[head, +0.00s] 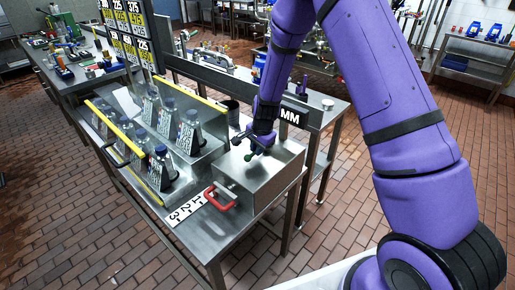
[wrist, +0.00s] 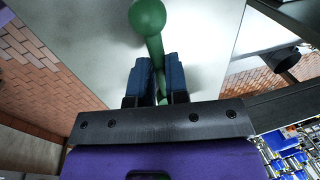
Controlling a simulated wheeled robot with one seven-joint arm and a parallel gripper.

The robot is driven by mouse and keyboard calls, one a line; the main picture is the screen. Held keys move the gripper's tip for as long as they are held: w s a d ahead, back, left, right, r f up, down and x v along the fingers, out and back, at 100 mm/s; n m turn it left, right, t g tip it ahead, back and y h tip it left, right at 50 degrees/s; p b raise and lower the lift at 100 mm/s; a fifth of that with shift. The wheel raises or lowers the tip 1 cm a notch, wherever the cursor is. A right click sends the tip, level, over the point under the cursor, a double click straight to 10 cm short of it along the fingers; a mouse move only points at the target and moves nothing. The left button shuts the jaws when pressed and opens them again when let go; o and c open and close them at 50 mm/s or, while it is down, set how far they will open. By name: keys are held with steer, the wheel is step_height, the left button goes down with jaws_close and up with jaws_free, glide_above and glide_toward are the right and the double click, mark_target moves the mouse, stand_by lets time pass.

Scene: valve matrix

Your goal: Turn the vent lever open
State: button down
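The vent lever, a green rod with a round ball knob (wrist: 147,17), stands over the flat top of a steel box (head: 262,178). In the head view its dark green knob (head: 249,157) shows just below my gripper (head: 258,146). In the wrist view my gripper (wrist: 160,78) has its two blue fingers on either side of the rod, with hardly any gap, and looks shut on it. The knob sticks out beyond the fingertips. The lever's pivot is hidden behind the fingers and the gripper body.
A red handle (head: 221,196) sits on the box's near left side, beside a white number strip (head: 186,208). Left of the box are racks of several bottles (head: 188,132) with yellow rails (head: 191,95). A black-and-yellow number board (head: 127,30) stands behind. Brick floor lies right of the table.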

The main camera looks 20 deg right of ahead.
steer(key=shift+s, duration=0.1)
stand_by(0.3)
steer(key=n, duration=0.1)
steer(key=s+d+n, duration=0.1)
steer(key=n, duration=0.1)
steer(key=shift+s+d+n+g+y, duration=0.15)
steer(key=shift+d+n+g+y, duration=0.15)
steer(key=shift+n, duration=0.1)
steer(key=n, duration=0.1)
steer(key=s+d+n, duration=0.1)
steer(key=n, duration=0.1)
steer(key=shift+d+n+g, duration=0.3)
steer(key=d+n, duration=0.1)
steer(key=n, duration=0.1)
steer(key=d+n, duration=0.1)
steer(key=n, duration=0.1)
steer(key=shift+s+d+g+y, duration=0.2)
steer(key=shift+g+y, duration=0.1)
steer(key=shift+g, duration=0.1)
steer(key=shift+w+d+n+g, duration=0.15)
steer(key=shift+d+n, duration=0.3)
steer(key=shift+n, duration=0.5)
steer(key=shift+w+d+n+g, duration=0.15)
steer(key=shift+d+n, duration=0.25)
steer(key=shift+n, duration=0.55)
steer(key=shift+d, duration=0.1)
steer(key=c, duration=1.1)
jaws_free()
